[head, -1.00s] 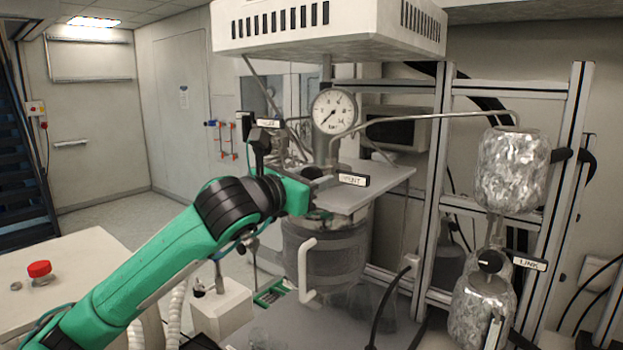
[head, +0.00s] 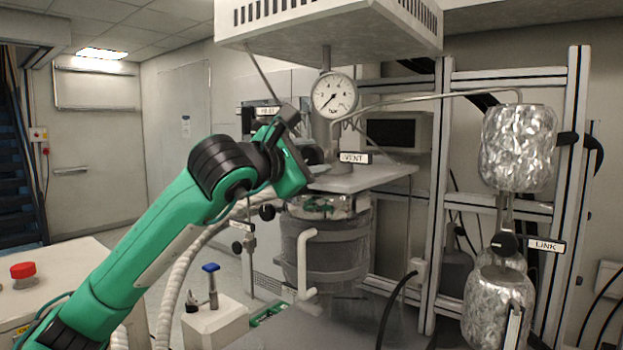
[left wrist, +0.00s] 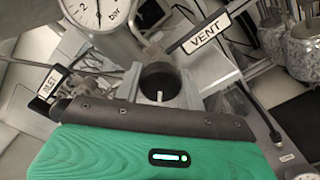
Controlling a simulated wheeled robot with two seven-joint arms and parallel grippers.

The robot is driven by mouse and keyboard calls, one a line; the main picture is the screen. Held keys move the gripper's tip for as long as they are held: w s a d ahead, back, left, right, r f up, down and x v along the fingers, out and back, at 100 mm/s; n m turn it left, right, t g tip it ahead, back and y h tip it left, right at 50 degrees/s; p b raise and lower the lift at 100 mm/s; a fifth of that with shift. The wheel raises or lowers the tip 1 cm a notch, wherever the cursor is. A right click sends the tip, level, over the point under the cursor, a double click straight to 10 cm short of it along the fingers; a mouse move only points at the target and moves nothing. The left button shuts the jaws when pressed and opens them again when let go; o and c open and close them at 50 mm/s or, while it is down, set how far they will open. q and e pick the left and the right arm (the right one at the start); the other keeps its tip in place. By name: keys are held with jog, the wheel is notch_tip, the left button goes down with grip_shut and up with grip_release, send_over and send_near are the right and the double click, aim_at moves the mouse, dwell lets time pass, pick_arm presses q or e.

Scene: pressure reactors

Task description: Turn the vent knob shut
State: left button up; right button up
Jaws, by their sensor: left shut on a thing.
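The vent knob (left wrist: 160,80) is a round black knob with a white pointer mark, beside the VENT label (left wrist: 207,33). In the left wrist view it sits between the two grey fingers of my left gripper (left wrist: 160,88), which is shut on it. The white mark points toward the gripper body at the bottom of the picture. In the head view the VENT label (head: 354,158) is just right of my left gripper (head: 312,160), whose green body is tilted and hides most of the fingers. My right gripper is not in view.
A pressure gauge (head: 333,95) stands above the knob, and the reactor vessel (head: 325,245) hangs below. The INLET label (left wrist: 49,81) is to the left. A thin pipe (head: 440,97) runs right to foil-wrapped cylinders (head: 518,147).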

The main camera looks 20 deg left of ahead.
pick_arm(q)
jog(key=m+b, duration=0.3)
jog(key=m, duration=0.1)
jog(key=shift+f+m, duration=0.1)
jog(key=shift+m, duration=0.3)
jog(key=shift+m+b, duration=0.45)
jog(key=shift+m, duration=0.75)
jog(key=shift+m+b, duration=0.35)
jog(key=shift+m, duration=0.95)
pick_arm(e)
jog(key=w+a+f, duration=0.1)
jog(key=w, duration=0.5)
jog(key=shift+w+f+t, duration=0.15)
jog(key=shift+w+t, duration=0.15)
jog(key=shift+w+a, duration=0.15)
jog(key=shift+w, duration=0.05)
pick_arm(q)
jog(key=o, duration=1)
jog(key=shift+c, duration=0.2)
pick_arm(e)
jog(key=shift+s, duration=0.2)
pick_arm(q)
jog(key=shift+s, duration=0.1)
